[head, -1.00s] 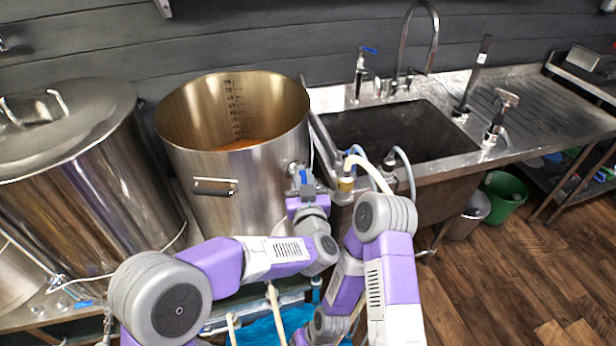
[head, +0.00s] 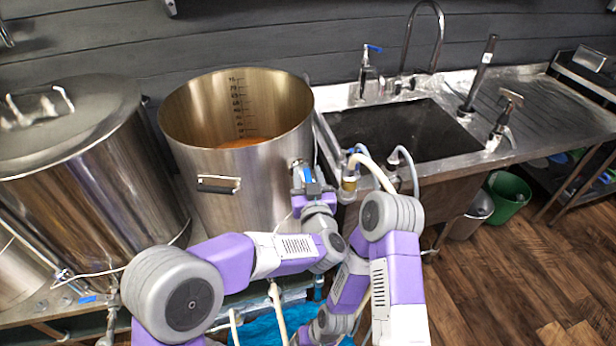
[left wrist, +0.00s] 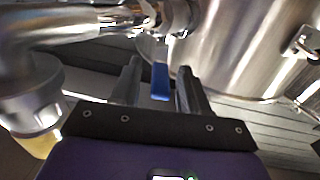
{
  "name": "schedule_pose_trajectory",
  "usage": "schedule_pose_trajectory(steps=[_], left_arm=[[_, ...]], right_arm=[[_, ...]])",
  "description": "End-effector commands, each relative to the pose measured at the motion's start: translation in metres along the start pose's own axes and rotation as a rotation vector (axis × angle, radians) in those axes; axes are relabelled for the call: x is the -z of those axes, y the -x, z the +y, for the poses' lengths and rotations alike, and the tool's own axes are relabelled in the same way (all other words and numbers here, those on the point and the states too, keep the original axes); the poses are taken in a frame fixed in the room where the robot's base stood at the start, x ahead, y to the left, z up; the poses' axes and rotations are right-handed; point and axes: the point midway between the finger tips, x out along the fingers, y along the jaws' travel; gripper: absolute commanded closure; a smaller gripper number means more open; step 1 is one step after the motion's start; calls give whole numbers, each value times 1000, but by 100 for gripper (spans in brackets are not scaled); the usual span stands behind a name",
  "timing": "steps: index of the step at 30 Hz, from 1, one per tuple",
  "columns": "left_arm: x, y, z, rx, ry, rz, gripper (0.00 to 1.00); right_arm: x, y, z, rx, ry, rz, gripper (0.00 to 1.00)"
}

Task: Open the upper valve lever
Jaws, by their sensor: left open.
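The blue valve lever (left wrist: 160,82) shows in the left wrist view, standing between the two fingers of my left gripper (left wrist: 160,88). The fingers are open, one on each side of it, and I see a gap at least on the right side. In the head view my left gripper (head: 312,187) is at the right side of the open steel kettle (head: 240,190), where a bit of blue lever (head: 307,174) shows at the fingers. The valve body is mostly hidden there by the gripper. My right arm is folded beside it, its gripper out of view.
Steel pipework (left wrist: 60,30) runs close to the left of my left gripper. A hose and brass fitting (head: 349,184) stand just right of it in the head view. A lidded steel vessel (head: 90,170) is at left, a sink (head: 400,132) at right.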

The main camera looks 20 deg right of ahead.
Motion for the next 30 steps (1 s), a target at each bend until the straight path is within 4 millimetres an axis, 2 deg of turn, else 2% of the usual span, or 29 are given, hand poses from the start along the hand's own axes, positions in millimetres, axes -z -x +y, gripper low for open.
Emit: schedule_pose_trajectory(steps=[5, 12, 18, 27, 28, 30], left_arm=[[0, 10, 1, -3, -1, -2, 55], [2, 49, 1, -3, -2, 0, 55], [1, 72, 0, -1, -1, 0, 55], [0, 76, 0, 0, 1, 0, 55], [0, 76, 0, 0, 1, 0, 55], [-2, 74, -2, 0, 0, -5, 55]], right_arm=[[0, 2, -1, 0, 0, 0, 28], [0, 7, -3, 0, 0, 0, 28], [0, 9, -3, 0, 0, 0, 28], [0, 9, -3, 0, 0, 0, 28], [0, 9, -3, 0, 0, 0, 30], [0, 9, -3, 0, 0, 0, 41]])
